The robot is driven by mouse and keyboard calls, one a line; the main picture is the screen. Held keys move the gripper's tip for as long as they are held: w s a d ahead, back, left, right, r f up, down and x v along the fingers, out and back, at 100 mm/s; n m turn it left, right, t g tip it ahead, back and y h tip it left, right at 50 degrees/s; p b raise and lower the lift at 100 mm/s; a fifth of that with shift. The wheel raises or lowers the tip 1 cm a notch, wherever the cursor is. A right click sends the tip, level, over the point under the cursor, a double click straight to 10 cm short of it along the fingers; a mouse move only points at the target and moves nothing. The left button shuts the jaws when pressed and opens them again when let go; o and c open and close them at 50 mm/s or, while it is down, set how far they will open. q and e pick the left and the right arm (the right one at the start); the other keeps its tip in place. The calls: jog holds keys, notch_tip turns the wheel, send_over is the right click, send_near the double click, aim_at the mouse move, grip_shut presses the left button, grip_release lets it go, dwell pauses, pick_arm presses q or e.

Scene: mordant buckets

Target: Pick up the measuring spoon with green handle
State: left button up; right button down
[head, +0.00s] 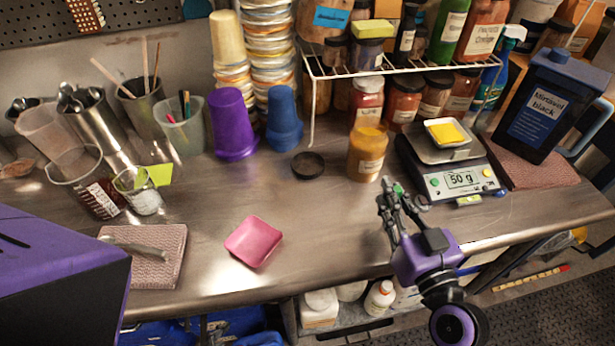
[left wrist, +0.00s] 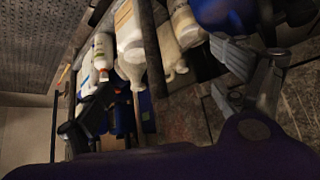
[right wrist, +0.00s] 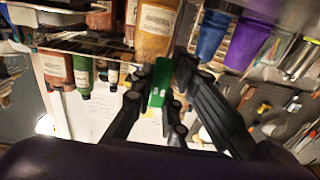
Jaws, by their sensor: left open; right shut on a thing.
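The measuring spoon's green handle (right wrist: 160,84) is held between the fingers of my right gripper (right wrist: 157,98) in the right wrist view. In the head view only a small green bit of the spoon (head: 398,188) shows at the fingertips. I cannot make out its bowl. My right gripper (head: 393,198) is shut on it, raised in front of the scale. My left gripper (left wrist: 170,85) is open and empty in the left wrist view, with bottles on a low shelf beyond its fingers; it does not show in the head view.
A scale (head: 450,172) reading 50 g, an amber jar (head: 367,152) and a black jug (head: 541,105) stand behind my right gripper. A pink dish (head: 254,241) and a folded cloth (head: 168,268) lie toward the front. Cups and beakers crowd the back left.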

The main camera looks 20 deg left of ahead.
aim_at(398, 189)
pick_arm(q)
jog(key=shift+w, duration=0.15)
pick_arm(e)
jog(key=shift+r, duration=0.5)
notch_tip(398, 189, up, 3)
jog(key=shift+f+p, duration=0.15)
jog(key=shift+p, duration=0.3)
pick_arm(q)
jog(key=w+r+p, duration=0.1)
jog(key=d+r+p, duration=0.1)
jog(key=r, duration=0.1)
jog(key=shift+w, duration=0.4)
pick_arm(e)
jog(key=s+d+r, duration=0.9)
jog(key=d, duration=0.1)
jog(key=shift+d+r, duration=0.2)
jog(key=shift+d, duration=0.1)
pick_arm(q)
jog(key=shift+s, duration=0.1)
pick_arm(e)
jog(key=shift+s, duration=0.1)
pick_arm(q)
jog(key=shift+d, duration=0.2)
